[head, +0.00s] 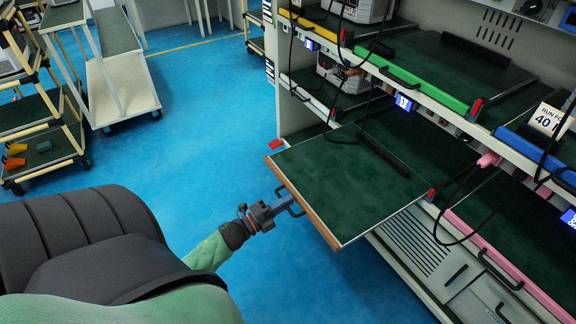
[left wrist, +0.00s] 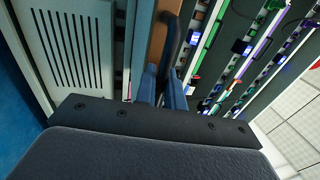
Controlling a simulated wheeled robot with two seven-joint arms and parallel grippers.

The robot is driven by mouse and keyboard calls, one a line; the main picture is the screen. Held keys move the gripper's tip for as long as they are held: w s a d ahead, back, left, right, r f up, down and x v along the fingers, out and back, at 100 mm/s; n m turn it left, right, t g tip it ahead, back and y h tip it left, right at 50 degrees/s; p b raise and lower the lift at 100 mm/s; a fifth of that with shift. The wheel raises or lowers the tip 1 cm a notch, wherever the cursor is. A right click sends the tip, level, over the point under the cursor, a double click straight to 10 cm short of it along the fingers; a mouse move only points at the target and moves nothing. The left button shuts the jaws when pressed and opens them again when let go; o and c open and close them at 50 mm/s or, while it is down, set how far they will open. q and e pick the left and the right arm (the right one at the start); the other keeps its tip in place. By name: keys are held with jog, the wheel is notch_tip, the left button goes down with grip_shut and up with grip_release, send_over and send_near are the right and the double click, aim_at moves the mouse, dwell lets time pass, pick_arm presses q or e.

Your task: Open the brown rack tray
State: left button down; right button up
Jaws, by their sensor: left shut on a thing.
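The brown rack tray (head: 340,185) is pulled out from the rack in the head view, with a dark green surface and a brown front edge. Its black handle (head: 290,203) is on that front edge. My left gripper (head: 284,205) is at the handle and shut on it. In the left wrist view, the gripper fingers (left wrist: 162,88) close around the black handle (left wrist: 174,45), beside the brown edge (left wrist: 157,40). My right gripper does not show in either view.
The rack holds other trays with yellow, green, blue and pink (head: 505,262) front edges, with black cables hanging over them. A grey trolley (head: 122,85) and a shelf cart (head: 40,135) stand at the left. The blue floor (head: 200,130) between is clear.

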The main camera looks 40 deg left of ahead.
pick_arm(q)
jog(key=shift+s+f, duration=0.15)
jog(key=shift+s, duration=0.05)
jog(key=c, duration=1.8)
grip_release()
jog(key=shift+c, duration=0.2)
jog(key=shift+s+a, duration=0.1)
jog(key=shift+s, duration=0.05)
jog(key=shift+r, duration=0.2)
